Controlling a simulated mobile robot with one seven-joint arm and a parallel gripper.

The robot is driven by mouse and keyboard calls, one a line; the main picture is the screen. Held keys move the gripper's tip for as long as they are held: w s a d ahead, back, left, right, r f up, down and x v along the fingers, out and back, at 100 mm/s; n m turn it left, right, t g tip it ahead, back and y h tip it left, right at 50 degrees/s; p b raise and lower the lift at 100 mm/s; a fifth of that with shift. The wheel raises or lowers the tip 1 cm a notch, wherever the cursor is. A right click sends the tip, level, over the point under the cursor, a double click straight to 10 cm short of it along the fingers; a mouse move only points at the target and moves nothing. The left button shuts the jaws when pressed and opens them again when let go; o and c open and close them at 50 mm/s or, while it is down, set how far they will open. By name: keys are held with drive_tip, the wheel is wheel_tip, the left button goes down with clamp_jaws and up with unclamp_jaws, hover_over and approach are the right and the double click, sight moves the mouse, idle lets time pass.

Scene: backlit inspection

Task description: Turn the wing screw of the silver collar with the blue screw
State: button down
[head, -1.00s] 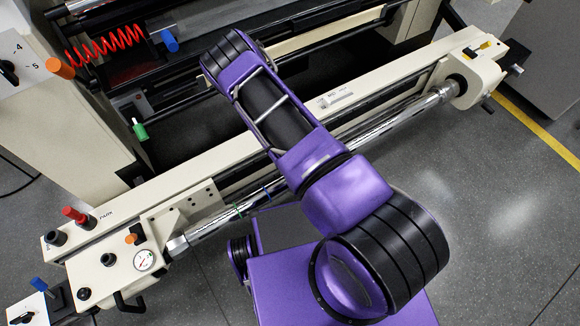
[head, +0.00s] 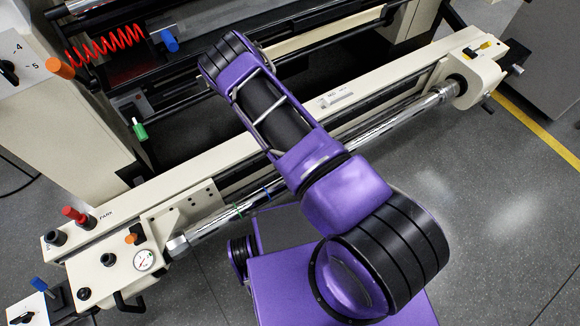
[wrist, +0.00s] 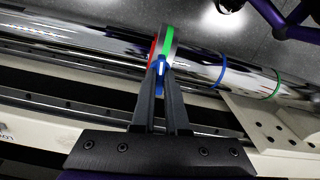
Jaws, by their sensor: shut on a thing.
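The silver collar (wrist: 163,45) sits around the chrome shaft (wrist: 195,65) in the wrist view. It has a red edge on its left and a green edge on its right. The blue wing screw (wrist: 161,67) sticks out from the collar toward my gripper. My gripper (wrist: 162,78) is shut on this screw, with its two dark fingertips on either side of it. The fingers hide part of the screw. In the head view the shaft (head: 390,122) runs diagonally, and my arm hides the collar, the screw and my gripper.
A blue ring (wrist: 218,73) and a green ring (wrist: 277,84) circle the shaft right of the collar. A cream beam (head: 120,205) runs alongside the shaft. A pressure gauge (head: 145,260) and several knobs are at the beam's left end. Grey floor (head: 480,220) is open at right.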

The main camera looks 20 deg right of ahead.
idle(0.5)
drive_tip(key=c, duration=0.9)
unclamp_jaws()
wheel_tip(320, 180, up, 18)
drive_tip(key=p, duration=0.4)
drive_tip(key=shift+f, duration=0.25)
drive_tip(key=shift+w, duration=0.1)
